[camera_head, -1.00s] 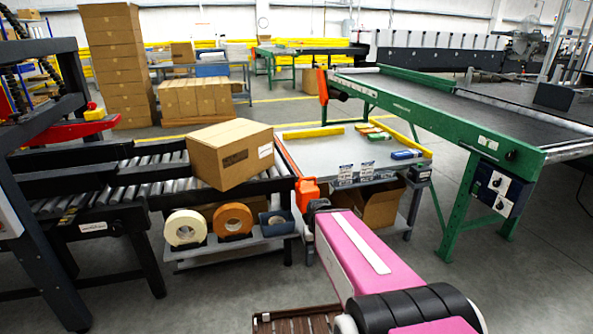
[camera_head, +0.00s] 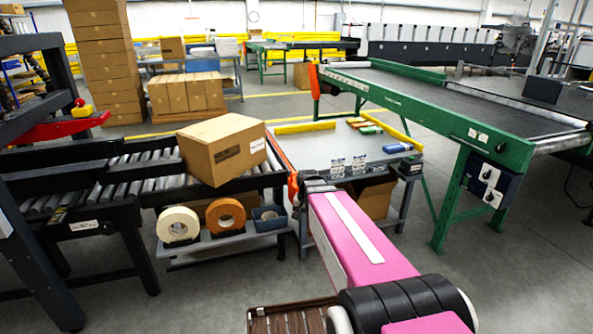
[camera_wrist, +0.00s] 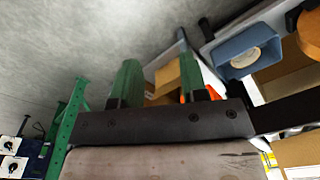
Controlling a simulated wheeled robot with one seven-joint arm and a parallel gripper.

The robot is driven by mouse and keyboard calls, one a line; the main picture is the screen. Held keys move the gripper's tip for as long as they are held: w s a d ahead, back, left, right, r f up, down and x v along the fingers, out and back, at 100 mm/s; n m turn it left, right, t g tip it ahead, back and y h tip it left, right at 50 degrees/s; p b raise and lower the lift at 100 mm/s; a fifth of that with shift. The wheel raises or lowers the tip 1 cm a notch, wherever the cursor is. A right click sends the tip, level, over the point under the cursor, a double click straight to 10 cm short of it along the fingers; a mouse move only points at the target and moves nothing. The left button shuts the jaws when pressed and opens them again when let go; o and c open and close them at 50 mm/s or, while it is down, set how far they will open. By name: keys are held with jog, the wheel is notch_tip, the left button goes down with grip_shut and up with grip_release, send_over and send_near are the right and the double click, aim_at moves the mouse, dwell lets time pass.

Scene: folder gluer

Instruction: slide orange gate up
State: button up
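The orange gate (camera_head: 293,187) is at the right end of the black roller conveyor in the head view, beside a brown carton. My pink arm reaches toward it, and my gripper (camera_head: 312,183) is close to it and partly covers it. In the wrist view my gripper (camera_wrist: 160,78) shows two green fingers spread apart with nothing held between them. A bit of orange (camera_wrist: 213,93) shows just beyond the right finger, mostly hidden. I cannot tell whether the finger touches it.
The carton (camera_head: 222,150) sits tilted on the rollers (camera_head: 150,170). A lower shelf holds tape rolls (camera_head: 225,216) and a blue bin (camera_head: 268,218). A grey worktable (camera_head: 340,150) stands behind my gripper, with a green conveyor (camera_head: 440,115) to the right. Open floor lies at front right.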

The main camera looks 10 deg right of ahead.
jog(key=w+d+r+m+t, duration=0.1)
jog(key=w+r+m, duration=0.6)
jog(key=w, duration=0.5)
jog(key=w+d+r+m+t, duration=0.1)
jog(key=w+r+m, duration=0.4)
jog(key=w+r, duration=0.6)
jog(key=x, duration=1.2)
jog(key=shift+r, duration=0.1)
grip_shut()
